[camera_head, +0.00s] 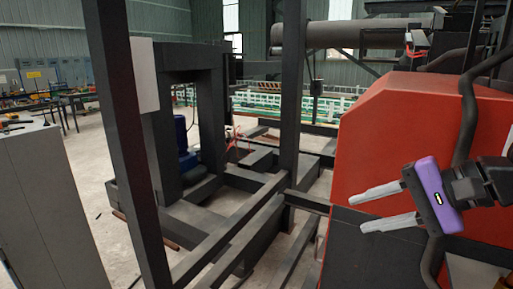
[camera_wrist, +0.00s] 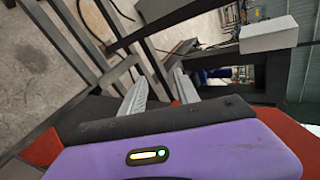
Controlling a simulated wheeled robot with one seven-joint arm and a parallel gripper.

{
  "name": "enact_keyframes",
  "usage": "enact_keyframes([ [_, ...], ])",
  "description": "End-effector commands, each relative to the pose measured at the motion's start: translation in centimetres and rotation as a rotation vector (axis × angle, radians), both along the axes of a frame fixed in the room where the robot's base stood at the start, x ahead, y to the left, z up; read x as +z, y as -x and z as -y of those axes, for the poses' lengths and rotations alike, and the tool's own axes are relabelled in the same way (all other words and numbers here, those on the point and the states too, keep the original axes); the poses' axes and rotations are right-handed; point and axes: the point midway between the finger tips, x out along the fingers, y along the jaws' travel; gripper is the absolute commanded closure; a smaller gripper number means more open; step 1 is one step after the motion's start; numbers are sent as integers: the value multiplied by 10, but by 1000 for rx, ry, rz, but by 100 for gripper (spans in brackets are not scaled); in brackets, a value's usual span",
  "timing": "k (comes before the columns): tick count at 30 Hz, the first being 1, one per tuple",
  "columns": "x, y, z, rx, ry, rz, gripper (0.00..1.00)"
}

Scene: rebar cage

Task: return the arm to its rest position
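My gripper (camera_head: 391,208) is at the right of the head view, in front of a red machine housing (camera_head: 400,130). It has a purple body and two long grey fingers pointing left. The fingers are spread apart with nothing between them. In the wrist view the two fingers (camera_wrist: 158,92) show above the purple body, apart and empty. My dark arm reaches in from the right edge of the head view.
Dark steel posts and beams (camera_head: 290,100) form a frame left of the gripper. A grey cabinet (camera_head: 50,200) stands at the far left. A large pipe (camera_head: 345,34) runs across the back. Bare concrete floor (camera_head: 90,150) shows between cabinet and frame.

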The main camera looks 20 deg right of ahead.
Motion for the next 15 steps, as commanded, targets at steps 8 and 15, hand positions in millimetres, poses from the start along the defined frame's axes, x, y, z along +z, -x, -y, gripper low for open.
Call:
enact_keyframes([
  [8,10,-51,-58,31,-147,353,63],
  [15,1,-73,-86,-49,-214,576,63],
])
